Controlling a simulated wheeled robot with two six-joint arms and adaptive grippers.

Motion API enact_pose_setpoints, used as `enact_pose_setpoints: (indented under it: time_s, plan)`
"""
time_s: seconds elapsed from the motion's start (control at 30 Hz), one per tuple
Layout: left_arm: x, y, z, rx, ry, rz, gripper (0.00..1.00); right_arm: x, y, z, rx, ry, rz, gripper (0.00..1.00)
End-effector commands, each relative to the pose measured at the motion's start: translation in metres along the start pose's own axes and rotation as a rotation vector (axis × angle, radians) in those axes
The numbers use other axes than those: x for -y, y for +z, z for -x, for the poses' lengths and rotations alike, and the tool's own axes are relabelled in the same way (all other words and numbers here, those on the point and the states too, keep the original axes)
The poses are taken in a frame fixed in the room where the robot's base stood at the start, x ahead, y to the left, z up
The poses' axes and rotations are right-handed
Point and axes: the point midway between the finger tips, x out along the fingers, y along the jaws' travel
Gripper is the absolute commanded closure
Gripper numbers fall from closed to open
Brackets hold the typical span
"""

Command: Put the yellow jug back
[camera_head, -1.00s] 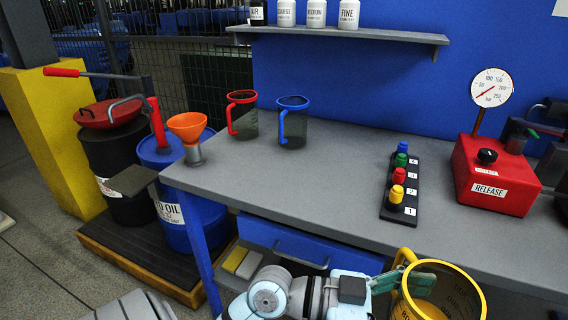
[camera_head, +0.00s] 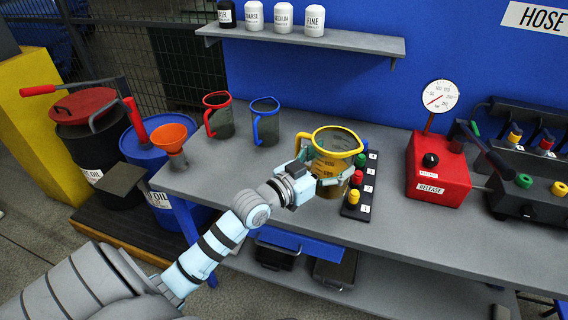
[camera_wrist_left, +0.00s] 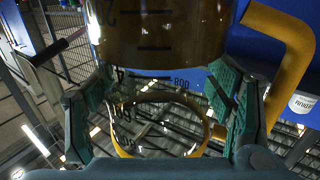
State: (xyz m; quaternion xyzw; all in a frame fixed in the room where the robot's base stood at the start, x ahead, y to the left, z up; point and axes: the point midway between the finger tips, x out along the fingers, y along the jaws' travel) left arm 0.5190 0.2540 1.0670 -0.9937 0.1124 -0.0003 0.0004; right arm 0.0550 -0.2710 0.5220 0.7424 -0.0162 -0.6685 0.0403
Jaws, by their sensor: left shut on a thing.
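The yellow jug (camera_head: 334,142) is a clear measuring jug with a yellow rim and handle. It is upright above the bench, left of the valve block, with its handle toward the left. My left gripper (camera_head: 322,183) is shut around its body from the front. In the left wrist view the jug (camera_wrist_left: 160,55) fills the space between the green finger pads, amber at one end, with dark scale marks. I cannot tell whether its base touches the bench. A red jug (camera_head: 220,118) and a blue jug (camera_head: 266,125) stand further left on the bench. My right gripper is out of view.
The block with coloured knobs (camera_head: 350,210) is close right of the held jug. The red gauge box (camera_head: 437,178) stands further right. An orange funnel (camera_head: 172,138) is at the bench's left end. Bench (camera_head: 225,165) in front of the red and blue jugs is clear.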

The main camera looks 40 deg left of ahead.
Motion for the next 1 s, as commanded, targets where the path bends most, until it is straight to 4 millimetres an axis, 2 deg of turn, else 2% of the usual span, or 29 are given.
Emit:
enact_pose_setpoints:
  time_s: [0.03, 0.3, 0.4, 0.57, 0.67, 0.73, 0.9, 1.0]
  plan:
    - [0.018, -0.022, -0.004, -0.003, -0.056, -0.005, 0.78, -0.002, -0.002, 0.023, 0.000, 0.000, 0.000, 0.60]
    - [0.115, -0.064, -0.008, -0.003, -0.363, -0.005, 0.78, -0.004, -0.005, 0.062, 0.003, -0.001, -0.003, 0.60]
    - [0.141, -0.076, -0.004, -0.003, -0.454, -0.004, 0.78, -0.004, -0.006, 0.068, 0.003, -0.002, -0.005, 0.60]
    - [0.165, -0.085, 0.001, -0.003, -0.542, -0.001, 0.78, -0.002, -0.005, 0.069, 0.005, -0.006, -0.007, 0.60]
    - [0.170, -0.074, 0.003, 0.000, -0.562, 0.001, 0.78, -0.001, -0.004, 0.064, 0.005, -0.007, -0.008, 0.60]
    - [0.171, -0.054, 0.003, 0.003, -0.564, 0.000, 0.78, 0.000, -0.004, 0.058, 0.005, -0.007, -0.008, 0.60]
    - [0.170, 0.015, 0.003, 0.005, -0.561, 0.001, 0.78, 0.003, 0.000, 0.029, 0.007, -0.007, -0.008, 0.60]
    - [0.170, 0.049, 0.003, 0.002, -0.560, 0.001, 0.78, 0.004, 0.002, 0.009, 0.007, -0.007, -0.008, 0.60]
